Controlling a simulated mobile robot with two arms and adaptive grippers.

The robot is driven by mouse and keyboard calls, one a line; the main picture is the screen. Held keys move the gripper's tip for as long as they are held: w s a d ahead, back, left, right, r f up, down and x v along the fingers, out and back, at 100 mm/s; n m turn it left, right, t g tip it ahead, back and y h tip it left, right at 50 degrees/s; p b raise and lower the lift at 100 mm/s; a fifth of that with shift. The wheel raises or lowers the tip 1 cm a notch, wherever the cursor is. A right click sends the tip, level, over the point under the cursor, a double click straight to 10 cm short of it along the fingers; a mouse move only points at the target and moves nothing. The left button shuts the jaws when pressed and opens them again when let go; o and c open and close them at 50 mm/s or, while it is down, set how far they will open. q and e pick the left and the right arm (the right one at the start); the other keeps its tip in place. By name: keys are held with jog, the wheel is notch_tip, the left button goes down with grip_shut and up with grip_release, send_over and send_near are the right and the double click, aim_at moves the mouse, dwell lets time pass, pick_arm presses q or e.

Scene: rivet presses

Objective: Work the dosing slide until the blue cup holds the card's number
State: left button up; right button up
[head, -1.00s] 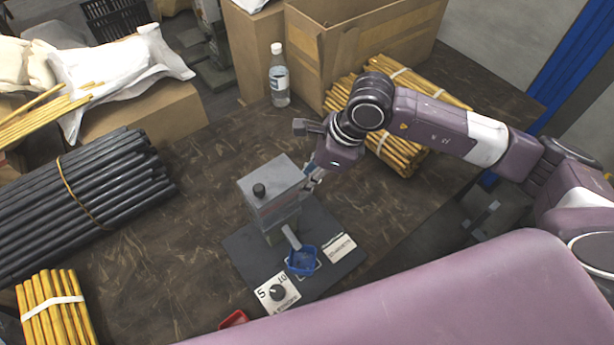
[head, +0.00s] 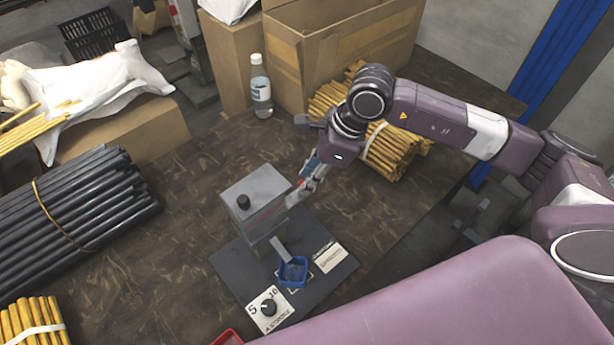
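The grey dosing box (head: 262,187) with a black knob on top stands on a dark base plate (head: 229,268). A blue cup (head: 293,272) sits on the plate below the box's grey chute. I cannot make out what it holds. A white card (head: 268,311) at the plate's front has a black dial and the figures 5 and 10. A white label (head: 330,257) with unreadable print lies right of the cup. My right gripper (head: 301,190) is at the box's right side, where the slide is not clearly visible. Its finger opening is too small to tell.
A water bottle (head: 261,88), a cardboard box (head: 345,45) and bundled yellow sticks (head: 385,150) stand behind. Dark rods (head: 70,210) lie left. The brown table (head: 160,260) is clear left of the plate.

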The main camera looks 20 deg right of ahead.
jog(key=v, duration=1.2)
jog(key=shift+c, duration=0.5)
